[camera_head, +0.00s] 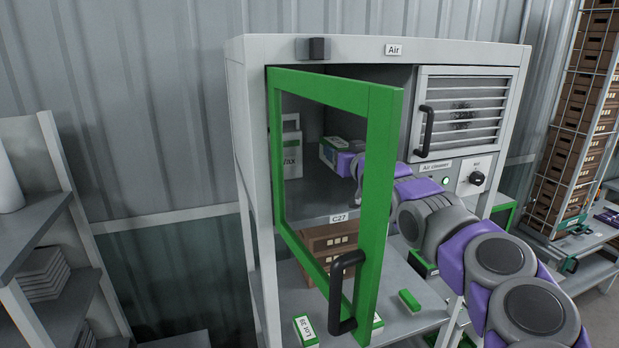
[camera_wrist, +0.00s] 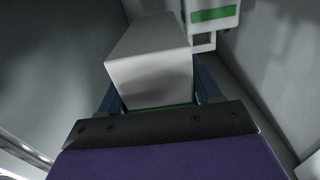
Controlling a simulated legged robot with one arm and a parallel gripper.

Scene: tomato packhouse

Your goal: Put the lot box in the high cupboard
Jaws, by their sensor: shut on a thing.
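My gripper (camera_head: 347,161) is shut on a small white and green box (camera_head: 331,150). In the wrist view the box (camera_wrist: 150,62) shows as a plain pale block between my blue fingers (camera_wrist: 158,92). The box is inside the high cupboard (camera_head: 307,122); I cannot tell whether its underside touches the cupboard floor. Its label is too small to read. The green-framed cupboard door (camera_head: 382,180) stands open, with my arm to its right. A larger white and green carton (camera_head: 291,155) stands inside on the left, seen through the door; it also shows in the wrist view (camera_wrist: 213,18).
Below, brown boxes (camera_head: 330,240) sit under the C27 label. A box marked Lot (camera_head: 305,329) and a green block (camera_head: 409,300) lie on the lower shelf. The air cleaner (camera_head: 463,110) is right of the opening. The door's black handle (camera_head: 342,290) juts forward.

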